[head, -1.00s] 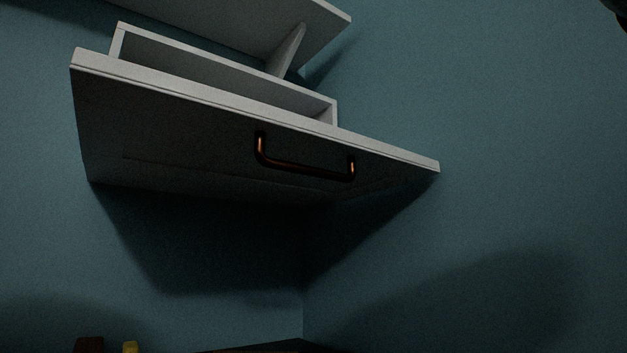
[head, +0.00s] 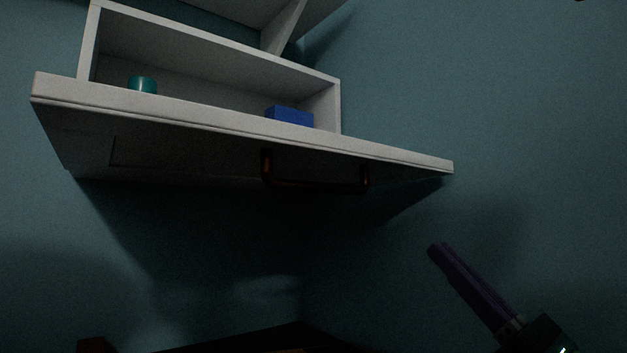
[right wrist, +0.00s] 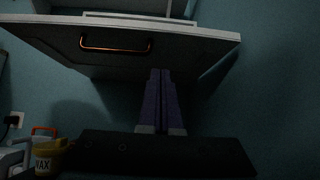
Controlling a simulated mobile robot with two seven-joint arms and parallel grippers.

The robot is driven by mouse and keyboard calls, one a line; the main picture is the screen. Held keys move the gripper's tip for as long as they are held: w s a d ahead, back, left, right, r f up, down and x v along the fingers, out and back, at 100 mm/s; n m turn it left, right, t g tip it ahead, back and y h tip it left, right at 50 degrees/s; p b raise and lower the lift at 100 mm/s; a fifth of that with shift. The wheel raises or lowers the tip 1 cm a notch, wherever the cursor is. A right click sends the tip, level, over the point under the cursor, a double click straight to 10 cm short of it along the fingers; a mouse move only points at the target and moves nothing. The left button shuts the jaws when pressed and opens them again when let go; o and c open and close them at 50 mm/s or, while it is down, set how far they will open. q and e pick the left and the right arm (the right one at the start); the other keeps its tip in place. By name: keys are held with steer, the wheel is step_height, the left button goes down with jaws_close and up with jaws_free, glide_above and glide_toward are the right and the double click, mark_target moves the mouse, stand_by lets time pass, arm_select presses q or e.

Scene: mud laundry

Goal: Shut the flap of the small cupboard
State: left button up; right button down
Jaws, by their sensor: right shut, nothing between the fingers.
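The small cupboard (head: 210,42) is a white box on the blue wall, open at the front. Its flap (head: 240,118) hangs open, tilted outward below the opening, with its outer face turned down. A copper bar handle (head: 315,186) is on that outer face; it also shows in the right wrist view (right wrist: 115,48). My right gripper (head: 437,248) is shut and empty, below and to the right of the flap in the head view. In the right wrist view its fingers (right wrist: 161,72) point up toward the flap (right wrist: 190,58). My left gripper is not in view.
A teal round item (head: 142,84) and a blue box (head: 289,116) are inside the cupboard. In the right wrist view, a yellow container (right wrist: 50,158) and a wall socket (right wrist: 14,119) are at lower left. The wall right of the flap is clear.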

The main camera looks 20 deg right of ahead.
mark_target(383, 162)
steer(key=shift+w+a+r+b, duration=0.25)
steer(key=shift+w+r, duration=0.7)
steer(key=shift+r, duration=0.65)
steer(key=shift+w+a+r+b, duration=0.15)
steer(key=shift+w+a+r, duration=0.25)
steer(key=shift+w+r, duration=0.85)
steer(key=shift+w+a+r+b, duration=0.25)
steer(key=shift+w+r, duration=0.4)
steer(key=shift+r, duration=1.25)
steer(key=shift+a, duration=0.1)
